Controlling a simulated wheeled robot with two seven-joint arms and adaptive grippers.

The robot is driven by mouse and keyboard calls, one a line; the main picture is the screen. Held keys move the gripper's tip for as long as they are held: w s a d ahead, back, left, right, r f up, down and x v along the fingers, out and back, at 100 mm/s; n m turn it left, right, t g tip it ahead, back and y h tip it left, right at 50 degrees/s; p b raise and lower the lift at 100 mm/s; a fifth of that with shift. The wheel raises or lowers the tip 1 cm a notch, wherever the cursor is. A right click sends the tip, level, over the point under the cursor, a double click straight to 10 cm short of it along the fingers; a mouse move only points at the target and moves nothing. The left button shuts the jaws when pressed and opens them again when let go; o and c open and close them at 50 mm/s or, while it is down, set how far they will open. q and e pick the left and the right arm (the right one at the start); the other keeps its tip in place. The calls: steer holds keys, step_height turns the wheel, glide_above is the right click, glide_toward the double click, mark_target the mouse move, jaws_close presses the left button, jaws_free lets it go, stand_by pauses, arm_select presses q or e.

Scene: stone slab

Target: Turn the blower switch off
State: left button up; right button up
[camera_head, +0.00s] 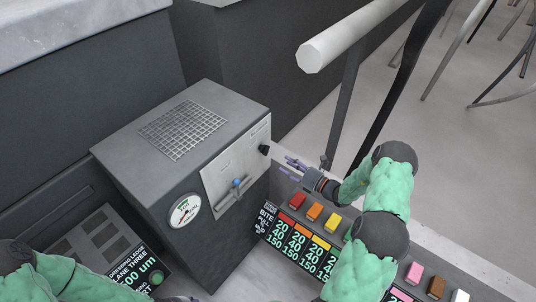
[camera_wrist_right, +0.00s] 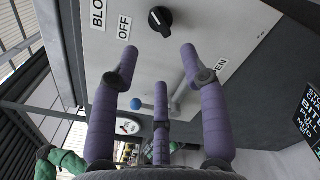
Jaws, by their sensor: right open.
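The blower switch is a black rotary knob (camera_head: 264,149) on the pale panel of a grey metal box (camera_head: 222,95). The knob (camera_wrist_right: 160,20) also shows large in the right wrist view, beside an OFF label (camera_wrist_right: 124,27) and a partly cut-off label starting "BLO". I cannot tell for sure which setting it points to. My right gripper (camera_head: 293,164) is just right of the knob. In the wrist view its purple fingers (camera_wrist_right: 160,62) are spread and empty, short of the knob.
A lever with a blue ball (camera_head: 237,183) is on the same panel, with a round gauge (camera_head: 185,210) left of it. A counter with coloured blocks (camera_head: 315,211) and price boards is below my right arm. A pale rail (camera_head: 350,38) runs above right.

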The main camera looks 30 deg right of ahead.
mark_target(267, 153)
steer(key=b+x, duration=0.1)
steer(key=x, duration=0.8)
steer(key=shift+w+a, duration=0.2)
steer(key=shift+w, duration=0.15)
steer(key=shift+c, duration=0.3)
jaws_close()
